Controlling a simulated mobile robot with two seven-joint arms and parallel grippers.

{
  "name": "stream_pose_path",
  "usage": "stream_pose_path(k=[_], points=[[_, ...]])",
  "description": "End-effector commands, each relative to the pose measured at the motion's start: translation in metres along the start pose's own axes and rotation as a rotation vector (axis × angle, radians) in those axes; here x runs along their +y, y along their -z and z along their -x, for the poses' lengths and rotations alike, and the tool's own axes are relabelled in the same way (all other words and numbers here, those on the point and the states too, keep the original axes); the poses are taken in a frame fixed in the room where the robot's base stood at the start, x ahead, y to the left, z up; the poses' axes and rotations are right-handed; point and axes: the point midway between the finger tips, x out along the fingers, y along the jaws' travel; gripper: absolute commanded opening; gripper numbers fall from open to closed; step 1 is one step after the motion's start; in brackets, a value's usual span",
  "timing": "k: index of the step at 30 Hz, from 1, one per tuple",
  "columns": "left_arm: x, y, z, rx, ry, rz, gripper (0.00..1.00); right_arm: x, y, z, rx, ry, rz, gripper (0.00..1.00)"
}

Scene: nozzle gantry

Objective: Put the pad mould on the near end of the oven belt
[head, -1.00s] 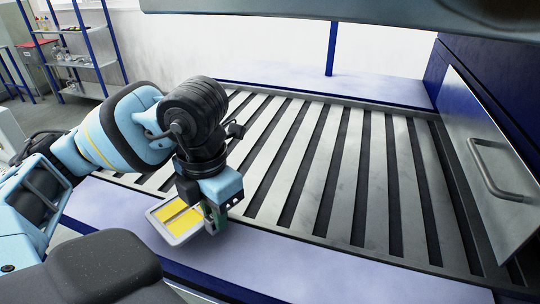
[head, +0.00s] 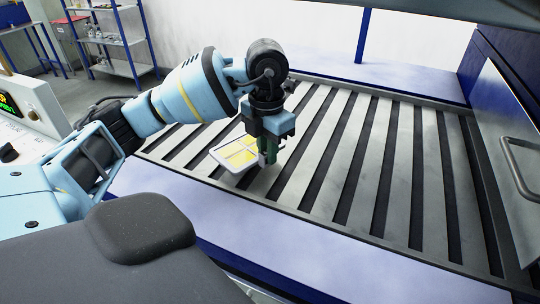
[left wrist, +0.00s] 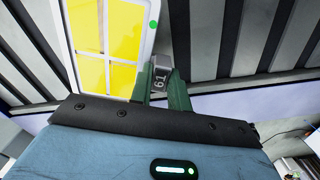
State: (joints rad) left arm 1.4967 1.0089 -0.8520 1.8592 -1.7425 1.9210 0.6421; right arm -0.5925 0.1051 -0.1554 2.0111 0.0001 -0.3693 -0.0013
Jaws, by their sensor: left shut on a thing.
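The pad mould (head: 228,157) is a pale-rimmed tray with yellow panels split by thin bars. My left gripper (head: 268,152) is shut on a small grey tab at its edge. In the left wrist view the mould (left wrist: 112,50) lies beyond the fingers (left wrist: 163,88), with the marked tab between them. The mould is over the left, front part of the oven belt (head: 318,150), a slatted grey surface with dark gaps. I cannot tell whether it touches the slats. My right gripper is not in view.
The blue oven housing (head: 490,60) with a grey, handled door (head: 512,165) stands at the right. A pale ledge with a blue edge runs along the belt's front. The belt's slats to the right are bare. A control box (head: 28,112) is at the left.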

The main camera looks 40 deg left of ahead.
Motion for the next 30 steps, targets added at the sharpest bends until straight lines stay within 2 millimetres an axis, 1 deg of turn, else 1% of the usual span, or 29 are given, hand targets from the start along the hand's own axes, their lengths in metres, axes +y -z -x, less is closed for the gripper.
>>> stream_pose_path(k=[3,10,14,18,21,30], points=[[0.004,-0.008,0.000,-0.002,0.000,0.000,0.00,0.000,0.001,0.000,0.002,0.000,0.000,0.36],[0.005,-0.011,0.000,-0.002,-0.001,0.000,0.00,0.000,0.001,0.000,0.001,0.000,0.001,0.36],[0.009,-0.018,-0.001,-0.002,0.000,0.001,0.00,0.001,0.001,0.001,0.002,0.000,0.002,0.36],[0.009,-0.017,-0.022,0.002,-0.002,0.000,0.00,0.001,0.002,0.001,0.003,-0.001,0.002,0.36],[0.009,-0.017,-0.034,0.001,-0.001,0.000,0.00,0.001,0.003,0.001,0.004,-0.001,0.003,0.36],[0.009,-0.017,-0.037,-0.002,-0.001,0.000,0.00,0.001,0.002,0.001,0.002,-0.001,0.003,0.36]])
